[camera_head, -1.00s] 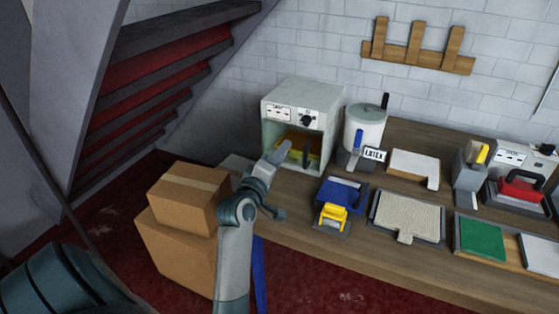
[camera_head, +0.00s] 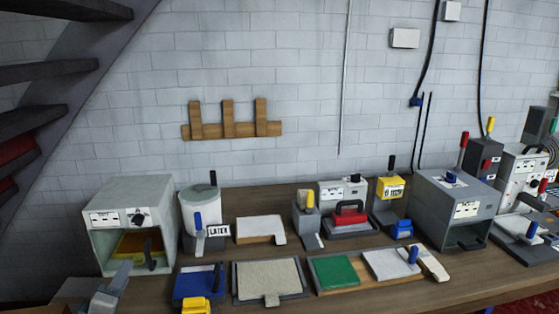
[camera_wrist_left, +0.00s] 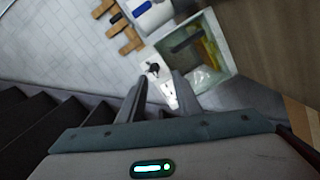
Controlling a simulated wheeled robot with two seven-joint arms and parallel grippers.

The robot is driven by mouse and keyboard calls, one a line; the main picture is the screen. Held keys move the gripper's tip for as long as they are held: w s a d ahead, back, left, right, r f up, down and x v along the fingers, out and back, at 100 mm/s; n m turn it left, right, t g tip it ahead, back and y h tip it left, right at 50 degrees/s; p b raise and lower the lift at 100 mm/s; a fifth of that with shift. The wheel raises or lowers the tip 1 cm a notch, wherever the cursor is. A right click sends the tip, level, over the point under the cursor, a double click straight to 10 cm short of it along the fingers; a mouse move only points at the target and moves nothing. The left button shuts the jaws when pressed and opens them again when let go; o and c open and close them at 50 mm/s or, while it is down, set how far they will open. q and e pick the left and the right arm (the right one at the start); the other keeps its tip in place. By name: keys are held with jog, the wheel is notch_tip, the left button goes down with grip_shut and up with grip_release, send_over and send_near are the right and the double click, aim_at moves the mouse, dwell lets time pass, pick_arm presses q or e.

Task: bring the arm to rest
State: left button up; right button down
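My left gripper (camera_head: 110,290) shows at the lower left of the head view, in front of the grey open-fronted machine (camera_head: 101,217). In the left wrist view its two fingers (camera_wrist_left: 159,90) stand apart with a gap between them, and nothing is held there. The machine (camera_wrist_left: 214,48) lies beyond the fingertips in that view, with its label panel behind the gap. A yellow-topped item (camera_head: 137,244) sits inside the machine. I cannot tell the exact distance from gripper to machine. My right gripper is not in any view.
The wooden bench (camera_head: 345,288) holds a white pot (camera_head: 201,211), a beige rug piece on a tray (camera_head: 268,279), a green pad (camera_head: 335,271), a red-handled tool (camera_head: 350,216) and a grey box machine (camera_head: 457,207). A wooden rack (camera_head: 231,130) hangs on the brick wall. Stairs (camera_head: 75,75) rise at left.

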pick_arm(q)
jog(key=s+d+f+m+g+h, duration=0.2)
jog(key=s+d+f+m+g, duration=0.1)
jog(key=s+d+f+m, duration=0.4)
jog(key=s+d+f+m+g+h, duration=0.1)
jog(key=s+d+f+m+g, duration=0.25)
jog(key=f, duration=0.55)
jog(key=s+d+f+m+g, duration=0.2)
jog(key=s+d+f, duration=0.1)
jog(key=s, duration=0.5)
jog(key=s+d+f+m+g, duration=0.2)
jog(key=s+d+f+m, duration=0.15)
jog(key=s, duration=0.45)
jog(key=s+d+f+m+g, duration=0.1)
jog(key=s+d+f+g, duration=0.25)
jog(key=s, duration=0.45)
notch_tip(320, 180, down, 32)
jog(key=s+b, duration=0.2)
jog(key=b, duration=0.1)
jog(key=s+a+f+g+b, duration=0.1)
jog(key=s+a+f, duration=0.1)
jog(key=s+f, duration=0.7)
jog(key=s+a+f+b, duration=0.1)
jog(key=s+f, duration=0.7)
jog(key=f, duration=0.2)
jog(key=shift+s+a+f+m+g, duration=0.2)
jog(key=shift+s+a+m+g, duration=0.15)
jog(key=shift+m+g, duration=0.05)
